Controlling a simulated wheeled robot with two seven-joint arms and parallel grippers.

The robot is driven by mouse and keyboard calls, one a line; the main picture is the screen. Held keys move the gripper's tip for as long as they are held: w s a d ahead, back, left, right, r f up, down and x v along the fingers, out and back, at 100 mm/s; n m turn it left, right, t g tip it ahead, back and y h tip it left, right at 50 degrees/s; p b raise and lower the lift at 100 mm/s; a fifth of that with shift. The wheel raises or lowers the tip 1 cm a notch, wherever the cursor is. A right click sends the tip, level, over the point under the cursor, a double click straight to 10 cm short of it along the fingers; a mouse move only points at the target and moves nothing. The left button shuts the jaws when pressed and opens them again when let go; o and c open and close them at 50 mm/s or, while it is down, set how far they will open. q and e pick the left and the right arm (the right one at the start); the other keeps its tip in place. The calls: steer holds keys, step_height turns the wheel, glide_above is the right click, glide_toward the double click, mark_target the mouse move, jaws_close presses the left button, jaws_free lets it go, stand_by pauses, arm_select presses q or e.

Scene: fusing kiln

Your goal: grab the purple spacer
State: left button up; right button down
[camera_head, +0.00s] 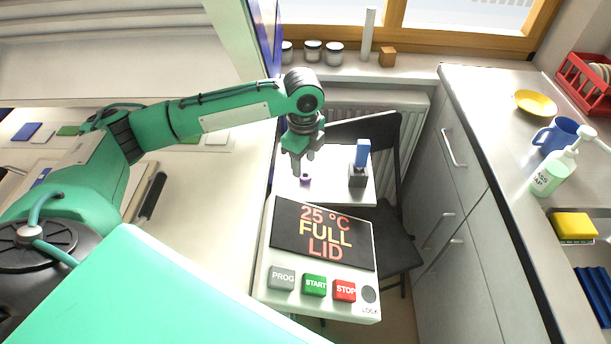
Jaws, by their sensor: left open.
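The purple spacer (305,181) is a small dark-purple piece on a white surface (335,193) behind the control panel. My left gripper (303,165) points down just above the spacer, with its fingers apart and nothing seen between them. I cannot tell whether the fingertips touch the spacer. My right gripper is not in view.
A dark block with an upright blue piece (362,153) stands right of the spacer on the same surface. The control panel (322,244) reads "25 °C FULL LID" in front. A black chair (404,237) is behind; a counter with dishes lies right.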

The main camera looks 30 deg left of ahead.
arm_select(q)
steer(key=shift+s+f, duration=0.1)
steer(key=shift+f, duration=1.85)
steer(key=c, duration=1)
steer(key=shift+o, duration=0.2)
steer(key=shift+r, duration=0.1)
